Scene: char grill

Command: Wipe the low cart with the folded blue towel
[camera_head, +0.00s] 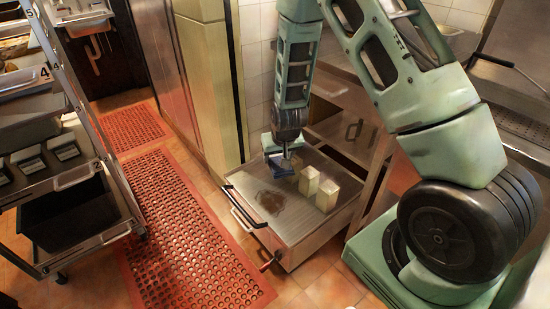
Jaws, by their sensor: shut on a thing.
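The folded blue towel (281,167) is at the back of the cart top, under my gripper (286,152). My gripper points down and is shut on the towel. The fingertips are small and partly hidden by the towel. I cannot tell whether the towel presses on the surface or is just above it.
Two pale yellow-white blocks (327,196) and (308,181) stand upright on the cart top, right of the towel, with another pale shape behind them. A tray rack (113,177) stands at the left. Red perforated mats (188,238) cover the floor between.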

